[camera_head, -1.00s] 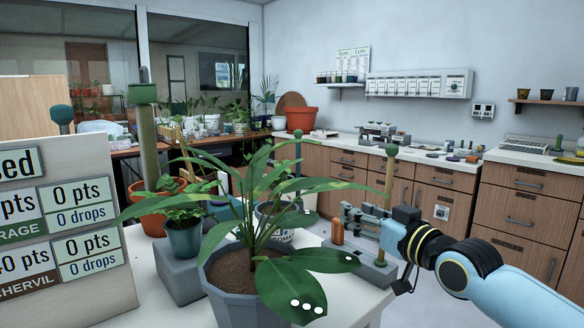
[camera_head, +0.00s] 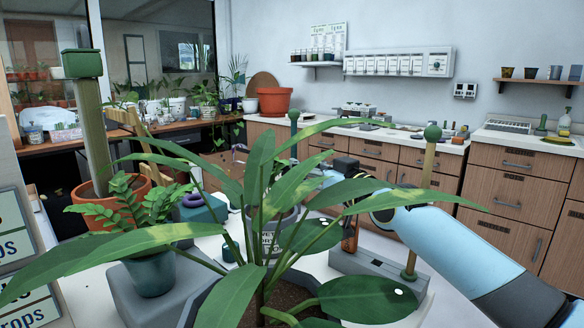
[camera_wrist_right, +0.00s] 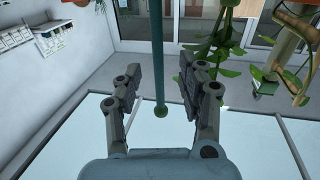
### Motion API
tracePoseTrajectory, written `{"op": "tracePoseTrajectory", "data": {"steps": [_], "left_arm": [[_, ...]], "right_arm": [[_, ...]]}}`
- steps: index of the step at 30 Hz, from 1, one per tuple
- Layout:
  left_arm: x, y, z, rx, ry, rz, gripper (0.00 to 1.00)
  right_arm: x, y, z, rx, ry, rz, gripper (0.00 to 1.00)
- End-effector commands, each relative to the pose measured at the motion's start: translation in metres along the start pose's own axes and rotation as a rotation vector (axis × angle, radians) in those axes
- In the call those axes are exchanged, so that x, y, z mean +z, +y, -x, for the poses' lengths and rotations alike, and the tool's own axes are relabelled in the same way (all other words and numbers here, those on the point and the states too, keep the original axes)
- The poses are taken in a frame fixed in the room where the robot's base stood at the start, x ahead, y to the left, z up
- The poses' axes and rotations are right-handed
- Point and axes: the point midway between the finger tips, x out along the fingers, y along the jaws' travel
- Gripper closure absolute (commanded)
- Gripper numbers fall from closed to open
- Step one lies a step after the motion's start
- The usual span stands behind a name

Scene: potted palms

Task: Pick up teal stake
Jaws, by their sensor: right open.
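The teal stake (camera_wrist_right: 160,60) is a thin straight rod with a green ball at its end. In the right wrist view it runs between the two fingers of my right gripper (camera_wrist_right: 158,90), which is open, with a gap on both sides of it. In the head view a stake with a dark green ball top (camera_head: 294,118) rises behind the palm, its lower part hidden by leaves; it appears to be the same one. My right arm reaches in from the right behind the leaves, which mostly hide the gripper there. My left gripper is not in view.
The large potted palm (camera_head: 260,190) spreads its leaves across the front. A tan stake with a green ball (camera_head: 428,175) stands in a grey block (camera_head: 375,268) near my right arm. A small potted plant (camera_head: 150,270) and a thick green-capped post (camera_head: 90,120) stand at left.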

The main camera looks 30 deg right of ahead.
Motion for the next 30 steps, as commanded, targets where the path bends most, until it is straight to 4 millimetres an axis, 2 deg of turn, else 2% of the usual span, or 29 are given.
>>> {"op": "tracePoseTrajectory", "data": {"steps": [5, 9, 12, 21, 30], "left_arm": [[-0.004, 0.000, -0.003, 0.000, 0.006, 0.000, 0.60], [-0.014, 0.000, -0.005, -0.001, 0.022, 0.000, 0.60], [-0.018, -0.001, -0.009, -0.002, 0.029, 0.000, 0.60], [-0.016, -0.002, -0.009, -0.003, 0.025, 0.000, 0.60], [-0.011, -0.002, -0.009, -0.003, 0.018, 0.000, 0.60]], "right_arm": [[-0.005, 0.001, -0.016, 0.000, 0.003, 0.000, 0.60], [-0.013, 0.002, -0.038, 0.000, 0.003, -0.002, 0.60], [-0.011, 0.002, -0.051, 0.001, 0.001, -0.002, 0.60], [-0.012, 0.002, -0.057, 0.001, 0.000, 0.000, 0.60], [-0.011, 0.002, -0.057, 0.001, 0.000, 0.000, 0.99]]}}
